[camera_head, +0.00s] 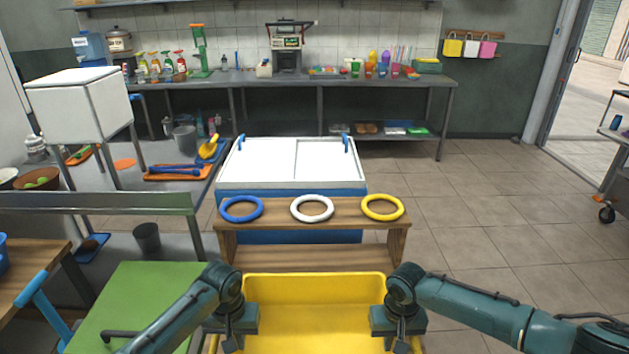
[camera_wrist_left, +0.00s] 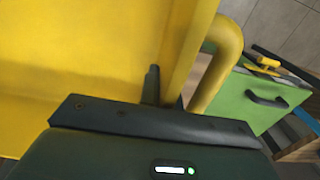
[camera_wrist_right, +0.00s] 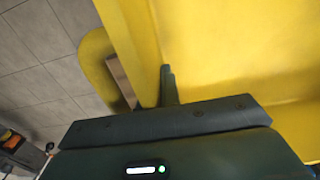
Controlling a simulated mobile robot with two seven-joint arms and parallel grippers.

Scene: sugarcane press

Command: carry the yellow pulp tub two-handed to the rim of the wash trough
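The yellow pulp tub (camera_head: 315,315) is at the bottom middle of the head view, its lower part cut off by the frame. My left gripper (camera_head: 231,335) is at its left side and my right gripper (camera_head: 402,335) at its right side. In the left wrist view (camera_wrist_left: 165,88) and the right wrist view (camera_wrist_right: 165,88), the fingers close around the tub's wall beside a yellow loop handle (camera_wrist_left: 222,65), (camera_wrist_right: 95,65). The far fingers are mostly hidden. I cannot tell whether the tub is lifted. I cannot identify the wash trough for sure.
A wooden bench (camera_head: 315,258) with blue, white and yellow rings stands just beyond the tub. Behind it is a white-lidded blue chest (camera_head: 290,192). A green board (camera_head: 135,300) and a steel counter (camera_head: 100,204) lie left. The tiled floor (camera_head: 500,220) at right is clear.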

